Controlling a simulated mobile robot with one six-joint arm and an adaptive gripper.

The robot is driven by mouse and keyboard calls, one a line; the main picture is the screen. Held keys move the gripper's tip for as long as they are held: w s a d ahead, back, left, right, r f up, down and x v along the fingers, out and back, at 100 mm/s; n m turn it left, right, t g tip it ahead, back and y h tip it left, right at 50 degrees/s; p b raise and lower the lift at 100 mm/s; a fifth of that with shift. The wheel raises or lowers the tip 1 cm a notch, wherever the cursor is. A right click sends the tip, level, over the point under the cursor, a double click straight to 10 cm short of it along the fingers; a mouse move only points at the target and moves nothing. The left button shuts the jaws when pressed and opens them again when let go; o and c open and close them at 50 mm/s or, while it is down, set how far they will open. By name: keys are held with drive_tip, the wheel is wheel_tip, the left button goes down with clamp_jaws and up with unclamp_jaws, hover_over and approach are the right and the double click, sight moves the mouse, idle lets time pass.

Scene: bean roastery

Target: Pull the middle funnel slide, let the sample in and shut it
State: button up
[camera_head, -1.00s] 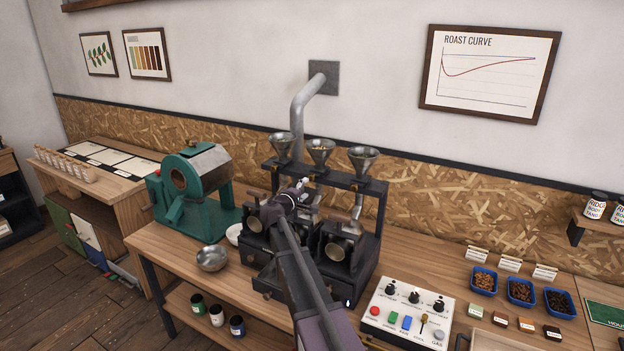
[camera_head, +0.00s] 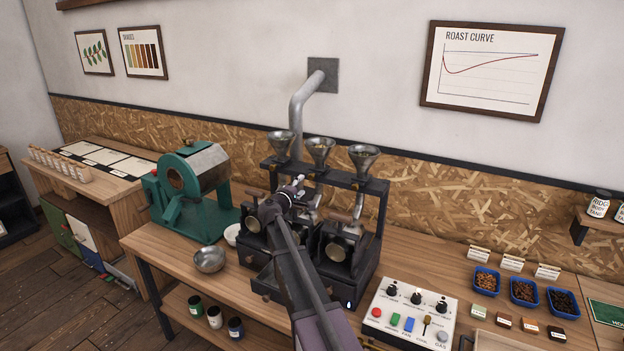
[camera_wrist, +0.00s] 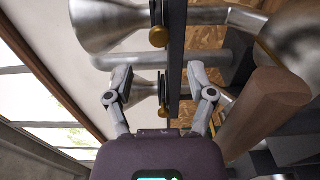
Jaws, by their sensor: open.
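Three metal funnels stand in a row on a dark rack. The middle funnel (camera_head: 319,151) is between the left funnel (camera_head: 281,142) and the right funnel (camera_head: 363,159), and pale contents show in its mouth. My gripper (camera_head: 298,184) is in front of the rack, below and left of the middle funnel. In the wrist view my gripper (camera_wrist: 160,76) is open, its fingers apart on both sides of the black rail (camera_wrist: 176,60). One brass knob (camera_wrist: 159,37) is beyond the fingertips; another brass knob (camera_wrist: 163,112) is between the fingers, apart from them. My arm hides part of the rack.
A brown cylindrical handle (camera_wrist: 268,105) is close on the right in the wrist view. A green roaster (camera_head: 195,190) and a metal bowl (camera_head: 209,259) stand left of the rack. A control box (camera_head: 408,314) and blue trays (camera_head: 524,290) are to the right.

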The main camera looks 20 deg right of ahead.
sight(310, 178)
drive_tip(key=shift+w+d, duration=0.1)
drive_tip(key=shift+d, duration=0.05)
drive_tip(key=shift+x, duration=3.55)
